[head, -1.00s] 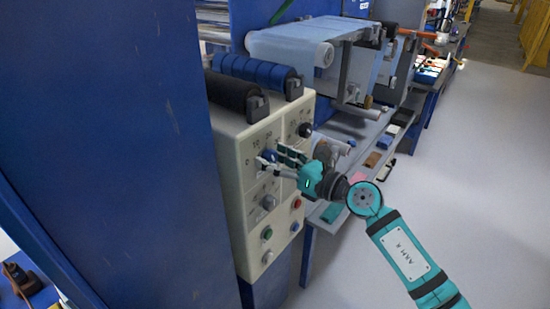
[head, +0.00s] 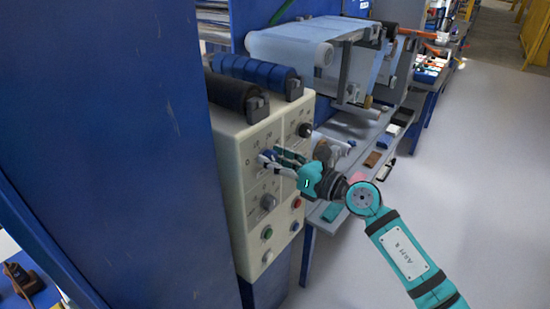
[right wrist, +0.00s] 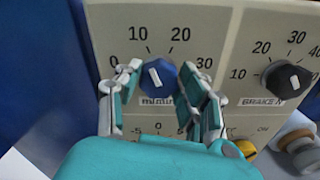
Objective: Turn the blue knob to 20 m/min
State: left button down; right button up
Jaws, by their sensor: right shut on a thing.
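The blue knob (right wrist: 156,80) sits on the cream control panel under a scale with 0, 10, 20 and 30 around it. Its white pointer mark leans up and slightly left, toward the 10. My right gripper (right wrist: 160,72) has its fingers on either side of the knob and is shut on it. In the head view the right gripper (head: 276,158) reaches the panel from the right and its fingers hide much of the knob. My left gripper is not in view.
A black brake knob (right wrist: 286,80) is to the right of the blue knob. Below are a grey knob (head: 268,202) and a green button (head: 267,234). Black and blue rollers (head: 255,72) lie above the panel. A blue wall (head: 110,130) stands close on the left.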

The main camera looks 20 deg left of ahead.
jog(key=m+p, duration=0.4)
jog(key=shift+r+p, duration=0.15)
jog(key=shift+p, duration=0.15)
jog(key=m+p, duration=0.2)
jog(key=m, duration=0.2)
jog(key=shift+p, duration=0.4)
jog(key=shift+f+m+p, duration=0.2)
jog(key=shift+m+p, duration=0.2)
jog(key=shift+m, duration=0.2)
jog(key=shift+f, duration=0.1)
jog(key=o, duration=1.2)
jog(key=shift+w, duration=0.1)
jog(key=shift+d, duration=0.2)
jog(key=v, duration=1.2)
jog(key=shift+a, duration=0.1)
